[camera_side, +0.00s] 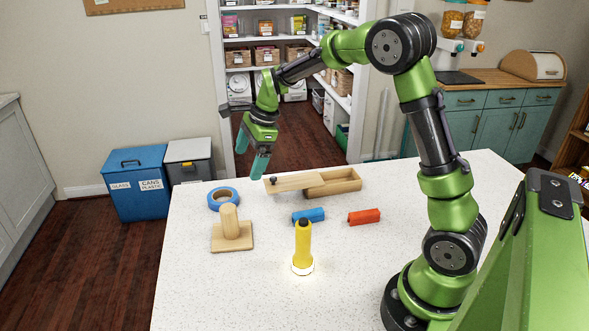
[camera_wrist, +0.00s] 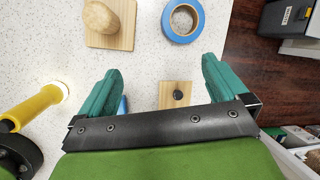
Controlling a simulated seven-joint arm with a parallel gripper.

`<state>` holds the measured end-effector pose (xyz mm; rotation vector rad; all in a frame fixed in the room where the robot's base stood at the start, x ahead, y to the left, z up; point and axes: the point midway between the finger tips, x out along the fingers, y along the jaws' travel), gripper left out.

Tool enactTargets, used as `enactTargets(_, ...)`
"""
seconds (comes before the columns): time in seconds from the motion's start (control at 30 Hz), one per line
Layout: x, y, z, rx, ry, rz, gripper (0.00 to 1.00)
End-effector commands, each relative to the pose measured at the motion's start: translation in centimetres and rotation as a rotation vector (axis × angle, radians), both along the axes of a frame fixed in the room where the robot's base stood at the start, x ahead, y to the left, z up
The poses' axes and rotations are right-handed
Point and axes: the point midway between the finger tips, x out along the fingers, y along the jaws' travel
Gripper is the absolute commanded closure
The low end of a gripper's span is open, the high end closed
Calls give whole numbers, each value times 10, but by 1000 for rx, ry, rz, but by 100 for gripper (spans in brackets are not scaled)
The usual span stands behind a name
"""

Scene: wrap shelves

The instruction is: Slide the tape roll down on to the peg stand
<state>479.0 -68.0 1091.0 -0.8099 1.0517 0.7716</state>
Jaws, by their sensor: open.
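The blue tape roll (camera_side: 213,202) lies flat on the white table, just behind the peg stand (camera_side: 241,242). The stand is a square wooden base with a thick upright peg, and the peg is bare. In the wrist view the tape roll (camera_wrist: 168,27) shows at the top, right of the peg stand (camera_wrist: 120,38), with a gap between them. My gripper (camera_side: 251,152) is open and empty, raised above the back of the table, behind the tape roll in the side view. Its two teal fingers (camera_wrist: 160,68) point toward the table and touch nothing.
A wooden box (camera_side: 340,186) with its lid (camera_side: 295,182) slid partly off stands at the back. A blue block (camera_side: 308,216), a red block (camera_side: 363,217) and an upright yellow torch (camera_side: 303,242) stand nearby. The table's front left is clear.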

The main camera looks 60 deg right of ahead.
Motion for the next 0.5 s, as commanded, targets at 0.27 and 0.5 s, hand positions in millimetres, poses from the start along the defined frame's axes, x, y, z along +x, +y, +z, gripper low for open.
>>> enactTargets(0.27, 41, -12, 9, 188, 35, -541, 0)
enactTargets(0.5, 45, -9, -7, 219, 59, -630, 0)
